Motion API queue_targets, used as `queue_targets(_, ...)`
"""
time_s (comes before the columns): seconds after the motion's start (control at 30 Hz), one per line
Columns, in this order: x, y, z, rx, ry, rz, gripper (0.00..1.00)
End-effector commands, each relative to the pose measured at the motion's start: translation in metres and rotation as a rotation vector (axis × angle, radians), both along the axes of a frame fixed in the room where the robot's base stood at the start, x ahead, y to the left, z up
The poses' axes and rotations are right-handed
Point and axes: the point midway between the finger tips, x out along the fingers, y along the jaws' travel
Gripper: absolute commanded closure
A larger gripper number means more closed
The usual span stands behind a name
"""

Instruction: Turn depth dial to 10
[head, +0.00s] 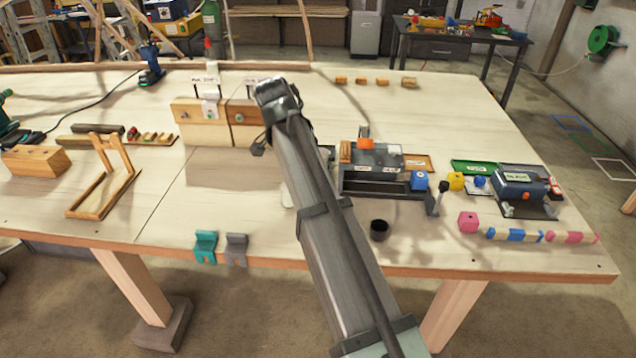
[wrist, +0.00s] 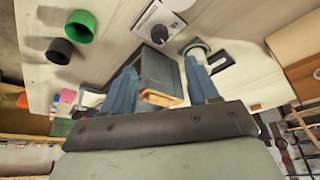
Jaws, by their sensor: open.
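The likely depth dial is a black knob (wrist: 160,34) on a white plate with fine markings (wrist: 152,18), in the upper middle of the wrist view. Its pointer and numbers are too small to read. My gripper (wrist: 163,88) is open, with its two blue-grey fingers apart and apart from the knob, which shows beyond the fingertips. A dark grey box with a wooden edge (wrist: 160,98) shows between the fingers; I cannot tell whether they touch it. In the head view my arm covers the middle of the bench, and I cannot make out the dial or fingertips there.
A green cup (wrist: 80,25) and a black cup (wrist: 58,51) show at upper left in the wrist view. In the head view, a wooden fixture (head: 200,130) stands left of my arm and a grey labelled unit (head: 378,155) right of it. The bench's back right is mostly clear.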

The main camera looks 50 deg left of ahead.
Motion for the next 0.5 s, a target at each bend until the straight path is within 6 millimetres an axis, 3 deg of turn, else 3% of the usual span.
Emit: queue_targets(0.5,0.034,0.003,-0.082,-0.002,0.001,0.001,0.41)
